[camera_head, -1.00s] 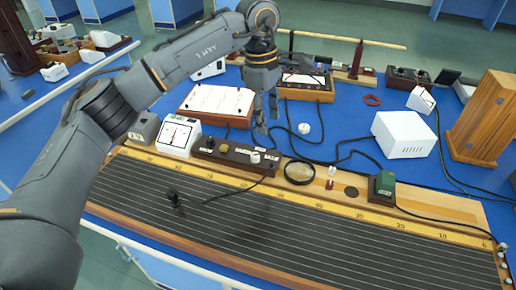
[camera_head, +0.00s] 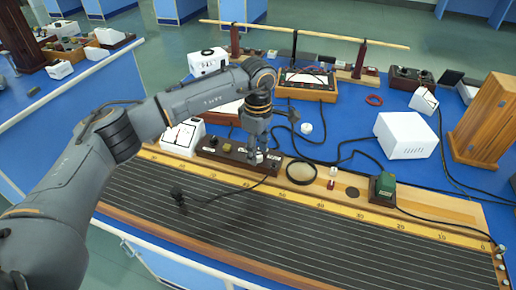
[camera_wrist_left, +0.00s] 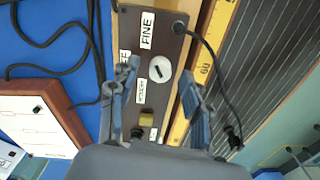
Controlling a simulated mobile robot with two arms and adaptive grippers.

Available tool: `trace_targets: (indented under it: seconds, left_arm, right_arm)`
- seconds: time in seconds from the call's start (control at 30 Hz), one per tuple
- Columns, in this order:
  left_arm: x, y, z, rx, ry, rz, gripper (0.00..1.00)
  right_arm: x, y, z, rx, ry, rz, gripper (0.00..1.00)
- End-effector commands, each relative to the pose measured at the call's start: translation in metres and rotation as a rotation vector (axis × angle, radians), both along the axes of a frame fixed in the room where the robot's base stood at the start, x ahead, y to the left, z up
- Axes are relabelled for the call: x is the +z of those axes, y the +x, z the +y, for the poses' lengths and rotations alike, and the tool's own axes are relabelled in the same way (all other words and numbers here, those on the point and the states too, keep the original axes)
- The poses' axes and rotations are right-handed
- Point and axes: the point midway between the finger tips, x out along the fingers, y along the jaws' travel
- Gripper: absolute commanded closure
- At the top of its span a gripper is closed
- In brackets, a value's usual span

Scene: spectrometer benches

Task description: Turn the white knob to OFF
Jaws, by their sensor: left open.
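The white knob (camera_wrist_left: 160,69) sits on a dark brown control box (camera_wrist_left: 163,23) and carries a dark pointer line. A label reading FINE (camera_wrist_left: 147,30) lies on one side of it. Another, partly covered label seems to end in FF (camera_wrist_left: 125,58). My left gripper (camera_wrist_left: 161,78) is open, with one finger on each side of the knob in the left wrist view. I cannot tell whether the fingers touch it. In the head view, the left gripper (camera_head: 263,159) is low over the box (camera_head: 222,153), and hides the knob. My right gripper is not in view.
A slotted dark board with a yellow scale (camera_head: 350,214) lies in front. A black-rimmed lens (camera_head: 300,172) is right of the gripper. A white box (camera_head: 404,136) stands farther right. Black cables cross the blue table.

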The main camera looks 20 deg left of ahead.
Motion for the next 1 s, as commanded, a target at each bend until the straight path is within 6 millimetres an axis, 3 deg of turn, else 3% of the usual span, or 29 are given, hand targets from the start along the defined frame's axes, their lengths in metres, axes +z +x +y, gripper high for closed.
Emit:
trace_targets:
  seconds: [0.33,0.6,1.0]
  left_arm:
    - [-0.005,0.0,-0.0004,-0.001,-0.001,-0.001,0.52]
    - [-0.0047,0.0,-0.0005,-0.001,-0.001,-0.001,1.0]
    - [-0.0054,0.0001,-0.0004,0.063,0.0,-0.001,1.0]
  right_arm:
    - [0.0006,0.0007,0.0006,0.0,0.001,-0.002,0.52]
    - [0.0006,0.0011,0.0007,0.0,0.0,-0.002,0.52]
    - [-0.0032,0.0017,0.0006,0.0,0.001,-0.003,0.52]
